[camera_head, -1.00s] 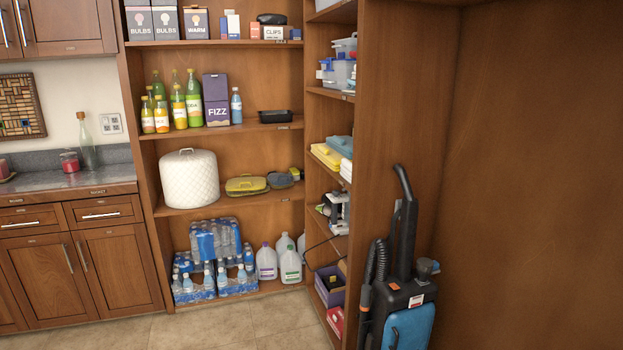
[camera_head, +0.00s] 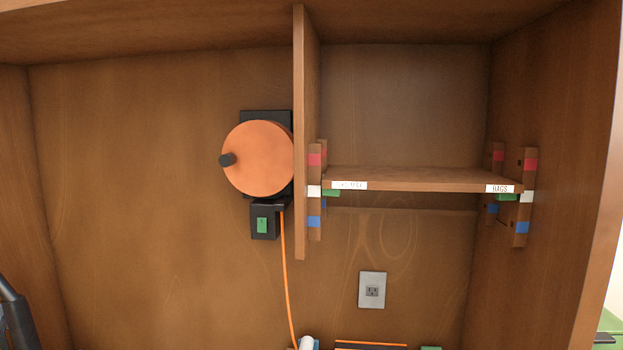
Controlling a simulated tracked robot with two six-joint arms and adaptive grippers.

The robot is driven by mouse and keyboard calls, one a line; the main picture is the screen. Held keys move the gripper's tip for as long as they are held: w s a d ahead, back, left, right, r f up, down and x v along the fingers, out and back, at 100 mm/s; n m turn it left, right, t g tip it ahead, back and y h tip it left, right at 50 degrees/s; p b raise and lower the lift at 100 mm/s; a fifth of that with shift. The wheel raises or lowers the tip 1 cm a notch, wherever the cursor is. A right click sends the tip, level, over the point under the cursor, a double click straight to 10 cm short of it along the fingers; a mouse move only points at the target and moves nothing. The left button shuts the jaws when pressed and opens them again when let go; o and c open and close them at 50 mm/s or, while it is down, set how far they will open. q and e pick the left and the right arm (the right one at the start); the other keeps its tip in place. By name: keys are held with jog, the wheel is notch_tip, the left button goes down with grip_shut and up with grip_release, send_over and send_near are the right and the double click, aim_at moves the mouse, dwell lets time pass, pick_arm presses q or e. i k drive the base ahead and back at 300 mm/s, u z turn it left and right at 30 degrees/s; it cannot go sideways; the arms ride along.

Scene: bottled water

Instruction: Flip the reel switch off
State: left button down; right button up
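An orange round reel (camera_head: 258,158) with a black crank knob is mounted on the back wall of a wooden cabinet, left of a vertical divider. Below it hangs a black switch box (camera_head: 265,221) with a green rocker switch (camera_head: 262,225) on its front. The marking on the switch is too small to read. An orange cord (camera_head: 288,290) runs down from the box. Neither of my grippers shows in the head view.
A vertical wooden divider (camera_head: 300,130) stands close to the right of the reel. A shelf (camera_head: 420,181) with labels is right of it. A wall outlet (camera_head: 372,290) is below the shelf. The wall left of the reel is bare.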

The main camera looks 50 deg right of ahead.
aim_at(262, 223)
jog(key=u, duration=1.25)
jog(key=i, duration=0.1)
jog(key=z, duration=2.55)
jog(key=k, duration=0.8)
jog(key=z, duration=0.15)
jog(key=i, duration=0.8)
jog(key=z, duration=0.1)
